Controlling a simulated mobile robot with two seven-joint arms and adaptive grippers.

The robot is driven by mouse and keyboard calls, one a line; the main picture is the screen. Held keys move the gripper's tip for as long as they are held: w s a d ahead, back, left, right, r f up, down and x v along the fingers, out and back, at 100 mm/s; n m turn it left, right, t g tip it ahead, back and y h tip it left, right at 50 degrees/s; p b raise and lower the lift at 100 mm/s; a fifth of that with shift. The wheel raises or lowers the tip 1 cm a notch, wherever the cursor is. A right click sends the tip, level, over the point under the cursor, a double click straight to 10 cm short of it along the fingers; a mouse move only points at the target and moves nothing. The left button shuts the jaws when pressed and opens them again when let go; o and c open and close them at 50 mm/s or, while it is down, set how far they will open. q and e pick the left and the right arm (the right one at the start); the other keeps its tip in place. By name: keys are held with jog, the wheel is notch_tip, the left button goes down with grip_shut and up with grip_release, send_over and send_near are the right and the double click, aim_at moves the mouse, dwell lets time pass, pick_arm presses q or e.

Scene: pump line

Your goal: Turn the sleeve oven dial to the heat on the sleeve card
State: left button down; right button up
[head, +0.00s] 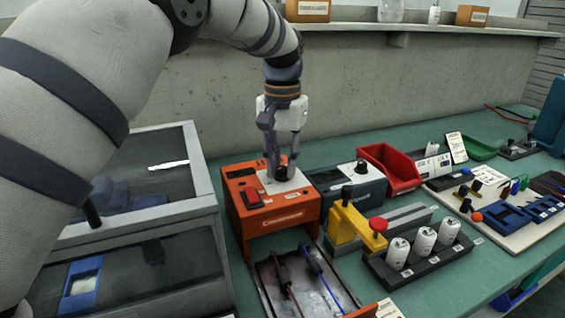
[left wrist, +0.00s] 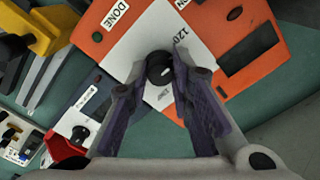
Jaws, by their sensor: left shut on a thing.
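The orange sleeve oven (head: 262,221) stands on the green bench, with a red switch and a pale dial plate on top. It also shows in the left wrist view (left wrist: 106,51). My left gripper (head: 281,166) points down over this plate, its fingers shut on the black dial (left wrist: 159,70). The wrist view shows "120" and "DONE" printed near the dial; another marking is partly covered by the fingers. The dial's exact setting is hard to read. I cannot tell which card in view is the sleeve card. My right gripper is not in view.
Right of the oven are a blue-grey box with a black knob (head: 361,167), a red bin (head: 391,170), a yellow clamp (head: 349,224) and a black rack (head: 419,261) of white cylinders. A tray with wires lies in front. A grey glazed cabinet (head: 187,208) stands left.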

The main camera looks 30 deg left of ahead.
aim_at(282, 168)
pick_arm(q)
jog(key=c, duration=1.4)
grip_release()
notch_tip(282, 168, up, 12)
